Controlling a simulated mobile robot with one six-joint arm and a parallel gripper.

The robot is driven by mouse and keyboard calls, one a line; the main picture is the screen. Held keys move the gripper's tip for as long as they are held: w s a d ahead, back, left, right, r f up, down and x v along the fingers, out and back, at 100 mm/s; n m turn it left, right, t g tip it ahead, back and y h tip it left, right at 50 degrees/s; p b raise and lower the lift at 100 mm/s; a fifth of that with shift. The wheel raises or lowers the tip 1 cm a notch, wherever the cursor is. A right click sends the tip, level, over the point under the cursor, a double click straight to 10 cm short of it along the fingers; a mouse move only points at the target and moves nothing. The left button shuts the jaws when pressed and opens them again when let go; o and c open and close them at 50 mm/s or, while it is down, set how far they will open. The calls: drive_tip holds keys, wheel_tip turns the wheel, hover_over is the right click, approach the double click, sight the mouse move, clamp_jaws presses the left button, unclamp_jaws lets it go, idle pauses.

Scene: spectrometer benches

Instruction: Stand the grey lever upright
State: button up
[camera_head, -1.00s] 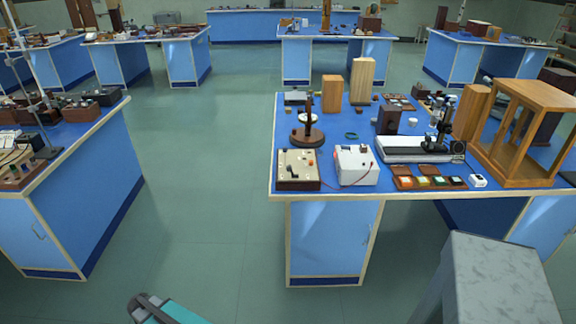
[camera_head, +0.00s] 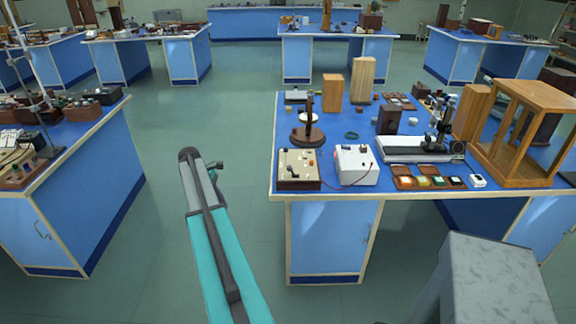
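A cream control box (camera_head: 299,168) stands at the near left corner of the right bench. A small dark lever (camera_head: 293,171) leans on its top panel, near small knobs and an orange button; its colour and exact tilt are too small to tell. No other clearly grey lever can be made out. My arm, teal and grey, reaches up from the bottom over the floor, left of this bench. Its far end is apart from the box and to its left. I cannot make out the gripper's fingers there, nor anything held.
A white box (camera_head: 355,165) with a red wire stands just right of the cream box. Behind is a dark round-based stand (camera_head: 308,131). Colored sample pieces and a wooden frame (camera_head: 524,130) lie further right. Another bench (camera_head: 82,160) stands left; the floor between is clear.

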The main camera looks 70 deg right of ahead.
drive_tip(key=s+d+r, duration=0.3)
drive_tip(key=d+r, duration=0.3)
drive_tip(key=s+d+r, duration=0.3)
drive_tip(key=d+r, duration=0.2)
drive_tip(key=d, duration=0.1)
approach(290, 166)
drive_tip(key=w+a+v, duration=0.1)
drive_tip(key=v, duration=0.4)
drive_tip(key=shift+s+d+g+p, duration=0.1)
drive_tip(key=shift+d+g+p, duration=0.1)
drive_tip(key=shift+g+p, duration=0.15)
drive_tip(key=shift+f, duration=0.15)
drive_tip(key=shift+d+p+x, duration=0.15)
drive_tip(key=shift+p+x, duration=0.9)
drive_tip(key=shift+x, duration=2.35)
drive_tip(key=shift+d+p+x, duration=0.1)
drive_tip(key=shift+p+x, duration=0.9)
drive_tip(key=shift+x, duration=2.45)
clamp_jaws()
